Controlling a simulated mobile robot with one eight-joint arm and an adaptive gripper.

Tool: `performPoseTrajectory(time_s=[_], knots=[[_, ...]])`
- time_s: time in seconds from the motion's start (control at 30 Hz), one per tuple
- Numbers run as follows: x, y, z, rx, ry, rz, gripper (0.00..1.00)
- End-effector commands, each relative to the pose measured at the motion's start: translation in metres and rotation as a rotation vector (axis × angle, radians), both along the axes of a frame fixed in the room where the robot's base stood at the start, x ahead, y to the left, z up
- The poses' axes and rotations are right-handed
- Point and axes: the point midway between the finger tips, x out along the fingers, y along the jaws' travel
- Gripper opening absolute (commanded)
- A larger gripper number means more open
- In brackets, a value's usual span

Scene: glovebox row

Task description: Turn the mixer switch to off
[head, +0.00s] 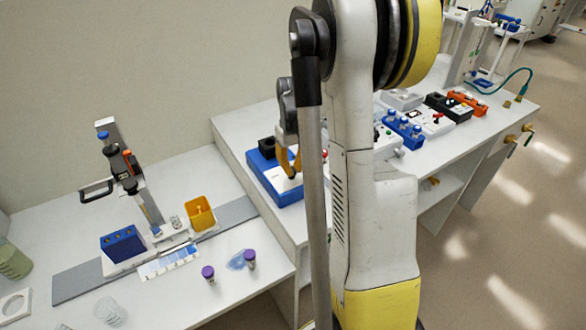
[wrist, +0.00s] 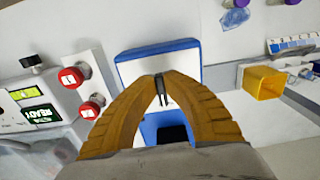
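The mixer is a blue box with a white top panel (head: 279,181), on the raised bench left of my arm. In the wrist view its white and blue body (wrist: 150,66) lies straight ahead, with a dark recess or cup in its near part. My gripper (head: 290,170) is over the mixer's top, pointing down. In the wrist view the tips of its orange fingers (wrist: 161,90) come together over the white panel, with dark pads between them. The mixer switch cannot be made out; the fingertips cover that area. I cannot tell whether they touch it.
A device with red knobs (wrist: 72,77) and a green READY display (wrist: 40,116) stands close beside the mixer. A yellow bin (head: 200,214), a blue rack (head: 122,244) and purple-capped tubes (head: 208,273) are on the lower bench. A blue-knobbed block (head: 403,130) is right of my arm.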

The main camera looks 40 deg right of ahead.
Motion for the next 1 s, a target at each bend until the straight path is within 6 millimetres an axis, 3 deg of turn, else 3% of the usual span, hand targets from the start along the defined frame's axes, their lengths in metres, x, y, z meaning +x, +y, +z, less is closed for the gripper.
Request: performPoseTrajectory(time_s=[0.17, 0.53, 0.87, 0.97, 1.0], knots=[[-0.0003, -0.0003, -0.0003, 0.000, 0.000, 0.038, 0.00], [-0.0004, -0.0043, -0.0005, 0.000, 0.000, 0.446, 0.00], [-0.0004, -0.0045, -0.0004, 0.000, 0.001, 0.483, 0.00], [-0.0004, -0.0045, -0.0004, 0.000, 0.001, 0.482, 0.31], [-0.0003, -0.0046, -0.0004, 0.000, 0.000, 0.482, 0.32]])
